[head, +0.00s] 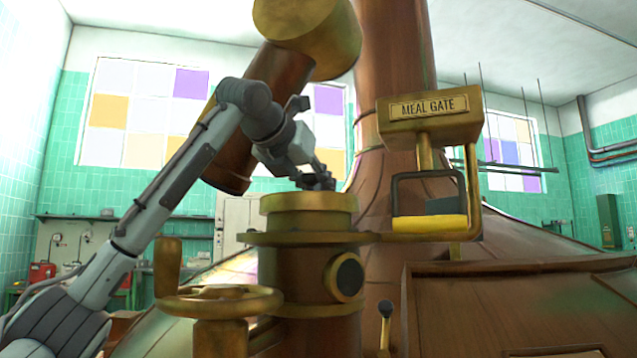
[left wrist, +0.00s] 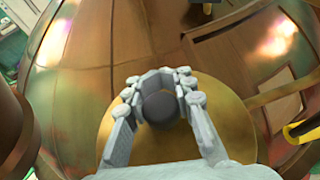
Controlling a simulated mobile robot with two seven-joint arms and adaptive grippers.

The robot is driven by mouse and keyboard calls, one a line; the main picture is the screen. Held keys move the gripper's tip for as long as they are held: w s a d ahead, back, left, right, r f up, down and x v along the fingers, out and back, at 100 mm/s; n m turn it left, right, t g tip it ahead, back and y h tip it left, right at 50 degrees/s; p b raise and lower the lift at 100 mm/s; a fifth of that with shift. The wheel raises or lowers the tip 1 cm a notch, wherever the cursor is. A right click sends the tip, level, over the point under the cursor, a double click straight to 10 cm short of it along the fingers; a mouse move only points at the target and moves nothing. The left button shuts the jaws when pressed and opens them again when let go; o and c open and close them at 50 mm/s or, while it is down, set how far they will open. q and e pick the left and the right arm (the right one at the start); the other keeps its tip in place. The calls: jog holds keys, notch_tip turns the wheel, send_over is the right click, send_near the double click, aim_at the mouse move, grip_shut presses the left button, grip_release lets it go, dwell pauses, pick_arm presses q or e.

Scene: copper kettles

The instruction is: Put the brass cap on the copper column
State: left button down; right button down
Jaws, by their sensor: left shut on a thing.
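The brass cap (head: 308,212) is a wide round piece at the top of the copper column (head: 300,275). In the head view no gap shows between the cap and the brass flange below it, but I cannot tell whether it is fully seated. In the left wrist view the cap is a round brass disc (left wrist: 236,115) with a dark knob (left wrist: 160,105) at its middle. My left gripper (head: 316,182) is just above the cap. In the left wrist view its fingers (left wrist: 161,82) are closed around the knob. My right gripper does not show.
A brass handwheel (head: 222,300) stands in front left of the column. A "MEAL GATE" box (head: 430,118) with a yellow-barred frame (head: 430,222) is close on the right. A tilted copper pipe with a brass end (head: 308,28) hangs behind my arm.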

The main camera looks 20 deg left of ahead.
pick_arm(q)
jog(key=c, duration=1.3)
grip_release()
jog(key=shift+r, duration=0.55)
jog(key=b+v, duration=0.1)
jog(key=v, duration=1.1)
jog(key=shift+s+r, duration=0.1)
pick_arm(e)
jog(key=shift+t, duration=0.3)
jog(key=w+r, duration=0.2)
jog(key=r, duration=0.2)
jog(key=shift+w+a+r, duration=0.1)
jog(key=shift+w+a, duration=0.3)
